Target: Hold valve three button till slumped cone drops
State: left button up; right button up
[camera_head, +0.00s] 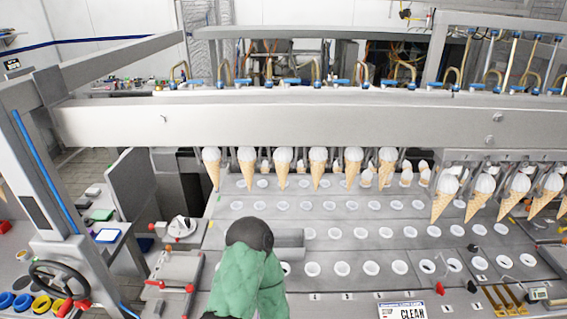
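Several filled wafer cones hang in a row under the long grey beam, among them the leftmost cone (212,167), a middle cone (318,166) and the cone at the row's right end (388,166). I cannot tell which one is slumped. No valve three button can be made out. One of my arms, in a green sleeve (245,282) with a dark rounded end, rises from the bottom edge just left of centre. I cannot tell which arm it is. No gripper fingers show on it, and the other arm is not seen.
More cones (481,198) hang nearer at the right. A metal plate (330,240) with rows of round holes lies below. A handwheel (60,281) stands at the left, beside red-handled levers (189,289).

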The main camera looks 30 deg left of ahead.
pick_arm(q)
grip_shut()
dwell(1.0)
pick_arm(e)
grip_shut()
